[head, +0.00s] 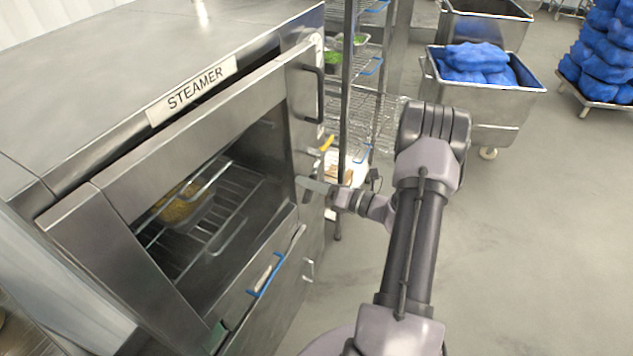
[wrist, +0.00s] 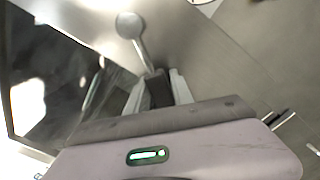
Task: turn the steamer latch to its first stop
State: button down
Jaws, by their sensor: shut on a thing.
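The steamer (head: 215,105) is a large steel cabinet at the left of the head view, with a labelled top edge and a dark window in its front. Its latch, a pale metal lever with a round end (wrist: 130,26), shows in the wrist view. My gripper (wrist: 157,85) is shut on the lever's lower part, one finger on each side. In the head view, my gripper (head: 332,192) is at the right edge of the steamer front, by a pale bar (head: 312,184). Fine contact there is too small to tell.
A pan of yellowish food (head: 183,204) sits on a rack behind the window. A dark handle (head: 309,95) and blue-edged handle (head: 265,274) jut from the front. A wire shelf (head: 365,110) stands close behind my gripper. Open floor (head: 540,230) lies right.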

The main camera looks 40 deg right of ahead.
jog(key=shift+w+a+r, duration=0.3)
jog(key=shift+w+r, duration=0.1)
jog(key=shift+r, duration=0.15)
jog(key=c, duration=1.3)
grip_release()
jog(key=shift+s+a+r, duration=0.1)
jog(key=shift+a, duration=0.05)
jog(key=shift+o, duration=0.5)
jog(key=shift+s+a+r+n, duration=0.1)
jog(key=shift+a+n, duration=0.15)
jog(key=shift+n, duration=0.05)
jog(key=shift+d, duration=0.1)
jog(key=shift+d+f, duration=0.1)
jog(key=shift+f, duration=0.1)
